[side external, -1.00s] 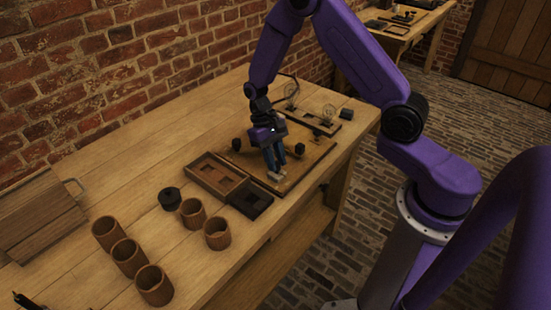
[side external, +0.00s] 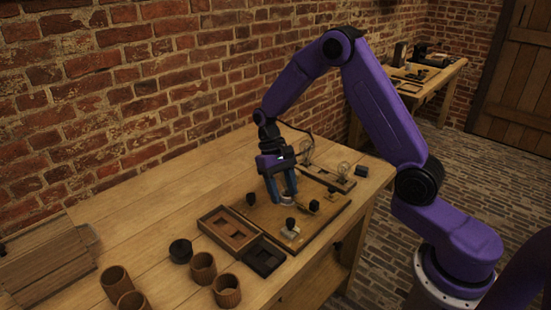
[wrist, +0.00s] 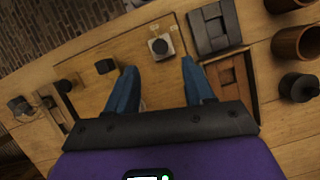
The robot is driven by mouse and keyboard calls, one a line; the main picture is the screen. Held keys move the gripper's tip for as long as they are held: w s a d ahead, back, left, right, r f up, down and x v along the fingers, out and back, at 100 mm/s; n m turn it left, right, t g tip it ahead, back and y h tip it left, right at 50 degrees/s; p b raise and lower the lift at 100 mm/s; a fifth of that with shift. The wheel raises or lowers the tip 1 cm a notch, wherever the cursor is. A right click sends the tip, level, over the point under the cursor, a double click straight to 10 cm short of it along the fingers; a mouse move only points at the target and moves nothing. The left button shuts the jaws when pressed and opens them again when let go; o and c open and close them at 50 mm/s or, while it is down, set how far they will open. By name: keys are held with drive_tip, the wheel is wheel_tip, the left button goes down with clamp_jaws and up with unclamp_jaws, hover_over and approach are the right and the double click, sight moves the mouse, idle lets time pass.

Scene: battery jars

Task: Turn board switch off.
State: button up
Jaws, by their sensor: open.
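The board (side external: 265,218) is a flat wooden panel on the bench; it also shows in the wrist view (wrist: 85,60). A small switch with a black knob on a pale square base (side external: 290,230) sits near its front edge. In the wrist view this switch (wrist: 160,47) lies just beyond my fingertips, near the gap's centre line. My gripper (side external: 283,199) is open, with blue fingers pointing down over the board, behind the switch. Its fingers (wrist: 158,66) have nothing clearly between them. I cannot tell which position the switch is in.
Brown cups (side external: 203,269) and a black round piece (side external: 181,251) stand further left.

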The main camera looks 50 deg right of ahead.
drive_tip(key=v, duration=0.9)
drive_tip(key=shift+r, duration=0.25)
drive_tip(key=s+a+r+n+t+h, duration=0.1)
drive_tip(key=s+a+r+n, duration=0.1)
drive_tip(key=s+a+n, duration=0.35)
drive_tip(key=s+a+r+n+t+h, duration=0.1)
drive_tip(key=s+a+n+t, duration=0.1)
drive_tip(key=s, duration=0.7)
drive_tip(key=s+d+n+t+y, duration=0.1)
drive_tip(key=s+n, duration=0.6)
drive_tip(key=s, duration=0.9)
drive_tip(key=shift+d+f+t+y, duration=0.3)
drive_tip(key=shift+d, duration=0.4)
drive_tip(key=shift+o, duration=0.4)
